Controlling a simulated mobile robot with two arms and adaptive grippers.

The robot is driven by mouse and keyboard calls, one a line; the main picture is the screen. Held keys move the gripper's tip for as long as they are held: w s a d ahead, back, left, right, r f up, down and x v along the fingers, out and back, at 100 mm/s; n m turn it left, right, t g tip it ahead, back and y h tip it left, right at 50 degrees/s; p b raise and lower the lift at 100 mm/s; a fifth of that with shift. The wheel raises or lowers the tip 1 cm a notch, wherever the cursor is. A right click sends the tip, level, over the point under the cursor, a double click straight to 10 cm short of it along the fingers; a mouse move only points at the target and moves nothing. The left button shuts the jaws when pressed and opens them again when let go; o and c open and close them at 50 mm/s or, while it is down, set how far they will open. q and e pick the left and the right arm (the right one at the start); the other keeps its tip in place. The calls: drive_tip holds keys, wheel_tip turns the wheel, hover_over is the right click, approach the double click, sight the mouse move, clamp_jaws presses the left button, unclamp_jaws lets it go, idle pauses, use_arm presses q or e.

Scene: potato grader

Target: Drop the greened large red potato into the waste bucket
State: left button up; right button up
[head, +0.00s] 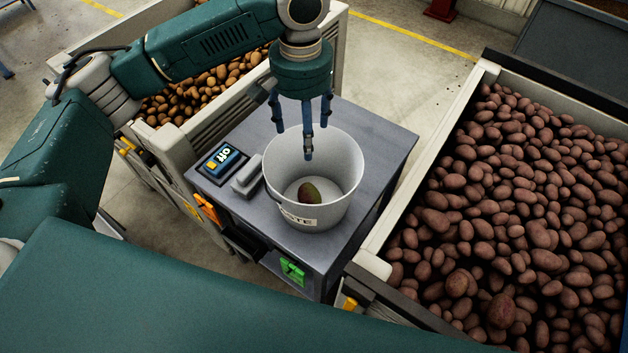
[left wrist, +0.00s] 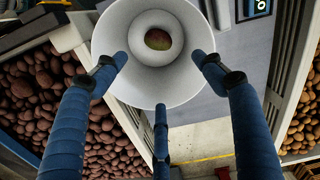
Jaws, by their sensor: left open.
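The white waste bucket (head: 342,196) stands upright on a grey table, with a label on its front. A red potato with a green patch (head: 308,192) lies on the bucket's floor; the potato also shows in the left wrist view (left wrist: 158,39). My left gripper (head: 304,125) hangs from above, pointing down over the bucket's mouth. Its blue fingers are spread open and empty, well above the potato. In the left wrist view the fingers (left wrist: 160,90) surround the bucket's rim (left wrist: 112,40). My right gripper is not in view.
A crate of red potatoes (head: 480,85) stands at the right. A crate of yellowish potatoes (head: 338,50) stands behind left. Bare floor shows between the crates.

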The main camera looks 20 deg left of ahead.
use_arm(q)
wheel_tip(320, 180, up, 8)
drive_tip(key=shift+r, duration=0.2)
idle(0.5)
